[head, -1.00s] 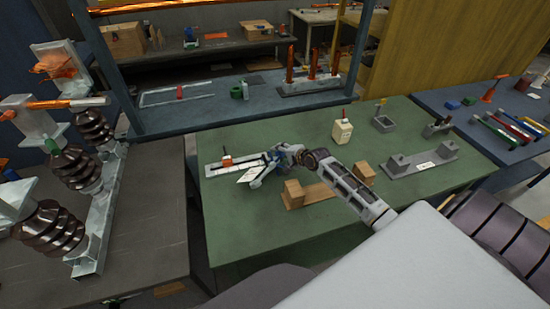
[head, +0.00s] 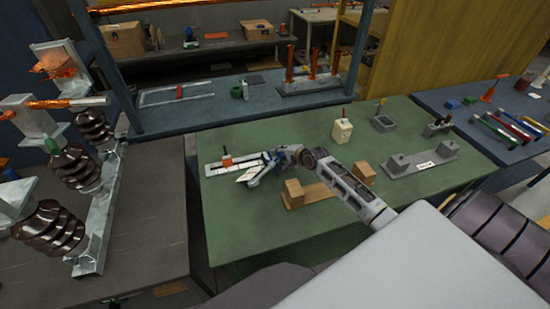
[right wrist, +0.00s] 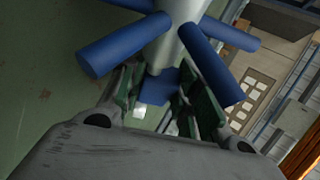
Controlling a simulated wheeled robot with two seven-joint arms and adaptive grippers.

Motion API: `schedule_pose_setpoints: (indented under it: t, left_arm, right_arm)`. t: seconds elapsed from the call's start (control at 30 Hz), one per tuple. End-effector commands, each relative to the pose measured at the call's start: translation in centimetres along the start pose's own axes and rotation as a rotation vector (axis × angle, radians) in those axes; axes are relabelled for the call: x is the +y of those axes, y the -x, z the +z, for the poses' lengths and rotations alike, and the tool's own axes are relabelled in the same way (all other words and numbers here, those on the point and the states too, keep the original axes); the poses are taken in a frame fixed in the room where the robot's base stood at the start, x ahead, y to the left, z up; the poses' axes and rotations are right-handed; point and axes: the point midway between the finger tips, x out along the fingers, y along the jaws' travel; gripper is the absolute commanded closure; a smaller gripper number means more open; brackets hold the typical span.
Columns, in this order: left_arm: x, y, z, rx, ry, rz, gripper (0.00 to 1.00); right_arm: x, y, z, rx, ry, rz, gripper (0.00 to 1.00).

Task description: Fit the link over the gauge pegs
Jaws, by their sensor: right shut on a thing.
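My right gripper (head: 268,168) reaches over the left part of the green table (head: 240,223). In the right wrist view its fingers (right wrist: 160,100) are shut on a grey and blue piece (right wrist: 172,40), with several blue rods sticking out from a pale shaft. I cannot tell whether this piece is the link. A pale flat plate (head: 250,174) shows at the fingertips in the head view. Just beyond it lies a light slotted strip (head: 213,169) with an orange block (head: 226,159) on it. I cannot make out the gauge pegs. My left gripper is out of view.
The table's front left is clear.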

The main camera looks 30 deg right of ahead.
Motion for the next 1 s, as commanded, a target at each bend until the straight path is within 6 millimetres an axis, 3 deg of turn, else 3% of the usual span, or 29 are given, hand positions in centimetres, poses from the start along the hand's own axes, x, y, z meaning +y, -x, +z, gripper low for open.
schedule_pose_setpoints:
  t: [0.1, 0.67, 1.0]
  left_arm:
    - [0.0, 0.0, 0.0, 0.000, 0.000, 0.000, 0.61]
    - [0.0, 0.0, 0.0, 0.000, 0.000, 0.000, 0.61]
    - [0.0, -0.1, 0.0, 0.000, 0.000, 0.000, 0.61]
  right_arm:
    - [0.0, 0.0, 0.0, -0.001, -0.003, 0.001, 1.00]
    - [-0.5, 0.2, 0.0, -0.001, -0.002, -0.005, 1.00]
    - [-2.6, 1.6, 0.0, 0.000, -0.003, -0.008, 1.00]
